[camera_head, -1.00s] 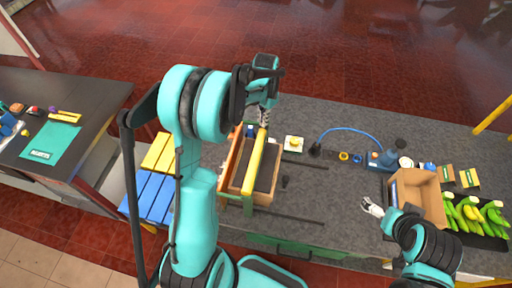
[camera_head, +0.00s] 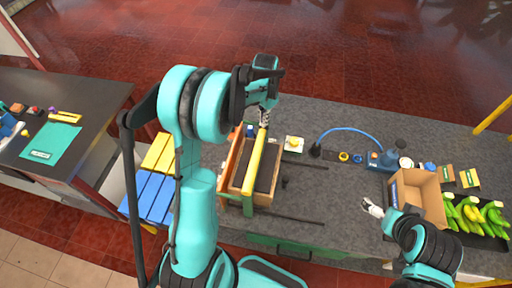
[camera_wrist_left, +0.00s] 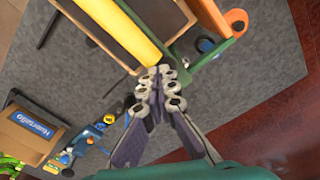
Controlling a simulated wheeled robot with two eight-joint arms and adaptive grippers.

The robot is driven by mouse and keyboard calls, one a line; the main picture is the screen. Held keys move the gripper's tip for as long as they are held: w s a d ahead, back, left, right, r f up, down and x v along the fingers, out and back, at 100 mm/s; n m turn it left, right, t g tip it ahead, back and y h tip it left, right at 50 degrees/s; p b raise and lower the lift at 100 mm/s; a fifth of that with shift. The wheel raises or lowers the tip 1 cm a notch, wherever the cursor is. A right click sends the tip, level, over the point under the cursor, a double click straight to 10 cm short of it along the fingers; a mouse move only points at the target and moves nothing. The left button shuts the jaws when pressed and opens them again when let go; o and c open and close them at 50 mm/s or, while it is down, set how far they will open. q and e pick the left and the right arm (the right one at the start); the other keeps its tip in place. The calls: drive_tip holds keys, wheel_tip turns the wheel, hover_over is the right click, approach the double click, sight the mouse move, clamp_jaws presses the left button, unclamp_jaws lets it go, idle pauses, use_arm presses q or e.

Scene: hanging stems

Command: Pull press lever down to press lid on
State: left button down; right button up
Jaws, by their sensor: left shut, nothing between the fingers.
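A yellow bar (camera_head: 254,162), which looks like the press lever, lies lengthwise over a wooden box-like frame (camera_head: 231,166) with a dark inside. It also shows in the left wrist view (camera_wrist_left: 118,28), where its near end reaches my fingertips. My left gripper (camera_head: 264,118) is at the far end of the bar, shut with nothing held. In the left wrist view its fingers (camera_wrist_left: 163,82) are together, close to the bar's end; whether they touch it I cannot tell. My right gripper (camera_head: 372,207) is over the bench, left of a cardboard box; its opening is too small to judge. I cannot make out the lid.
The cardboard box (camera_head: 418,194) and green bananas (camera_head: 472,216) are on the right of the grey bench (camera_head: 330,185). A blue cable (camera_head: 350,130) and small parts lie behind. Blue slats (camera_head: 150,194) and a dark table (camera_head: 75,105) are left. Bench between box and frame is mostly clear.

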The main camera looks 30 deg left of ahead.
use_arm(q)
drive_tip(key=shift+r, duration=0.1)
wheel_tip(320, 180, up, 8)
drive_tip(key=p, duration=0.4)
drive_tip(key=shift+p, duration=0.35)
drive_tip(key=shift+f, duration=0.2)
